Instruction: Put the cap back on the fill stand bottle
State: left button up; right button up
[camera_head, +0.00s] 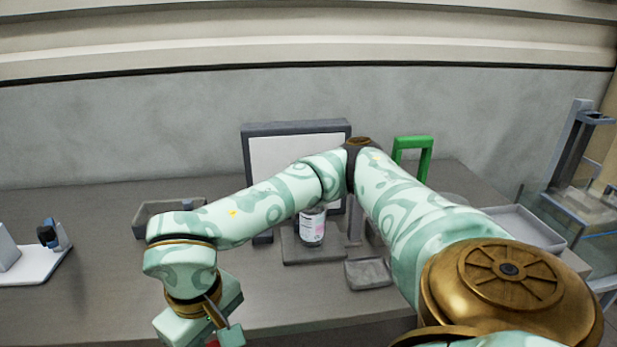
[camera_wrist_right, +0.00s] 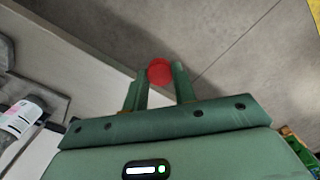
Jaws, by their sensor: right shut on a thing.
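The bottle (camera_head: 312,230) stands upright on the grey fill stand (camera_head: 300,254) in the middle of the table, with a white and pink label. My arm passes in front of its top in the head view. In the right wrist view the bottle (camera_wrist_right: 20,118) shows at the left edge. My right gripper (camera_wrist_right: 161,78) is shut on a red cap (camera_wrist_right: 159,71), held between the fingertips. In the head view this gripper hangs low by the table's front edge, left of the bottle and apart from it. The left gripper is in neither view.
A small grey tray (camera_head: 369,273) lies right of the stand. A grey bin (camera_head: 150,211) is behind my forearm. A white-faced panel (camera_head: 270,160) and a green frame (camera_head: 428,150) stand behind. A white-based device (camera_head: 40,265) is far left. The left front table is clear.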

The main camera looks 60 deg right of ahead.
aim_at(311, 221)
jog(key=z, duration=1.2)
